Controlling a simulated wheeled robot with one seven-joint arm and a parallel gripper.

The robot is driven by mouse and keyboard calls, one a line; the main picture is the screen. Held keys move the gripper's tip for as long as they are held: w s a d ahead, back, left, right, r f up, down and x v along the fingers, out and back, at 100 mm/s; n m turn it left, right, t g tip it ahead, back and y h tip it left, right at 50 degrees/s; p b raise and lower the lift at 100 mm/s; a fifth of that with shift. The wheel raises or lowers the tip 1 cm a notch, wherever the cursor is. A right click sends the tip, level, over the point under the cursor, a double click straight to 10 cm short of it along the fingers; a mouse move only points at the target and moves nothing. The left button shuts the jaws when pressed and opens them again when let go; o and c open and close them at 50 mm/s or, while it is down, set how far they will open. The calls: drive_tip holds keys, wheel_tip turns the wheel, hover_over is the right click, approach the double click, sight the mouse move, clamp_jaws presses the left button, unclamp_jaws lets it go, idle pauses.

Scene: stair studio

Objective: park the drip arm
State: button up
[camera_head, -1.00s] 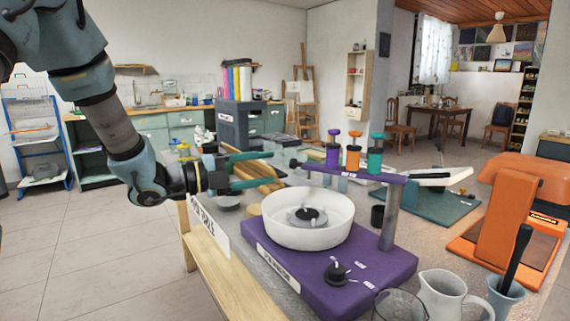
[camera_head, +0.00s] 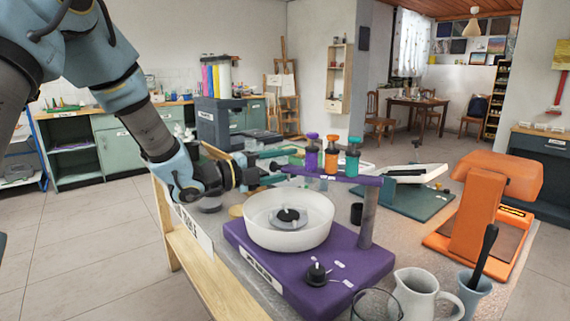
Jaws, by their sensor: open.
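The drip arm (camera_head: 340,178) is a purple bar on a grey post (camera_head: 368,217) at the right of a purple spin machine (camera_head: 330,268). It reaches left over the white round bowl (camera_head: 262,232).
A black knob (camera_head: 317,273) sits on the machine's front. An orange press (camera_head: 478,205) and a teal board (camera_head: 412,200) stand behind.

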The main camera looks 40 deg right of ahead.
clamp_jaws()
idle(0.4)
idle(0.9)
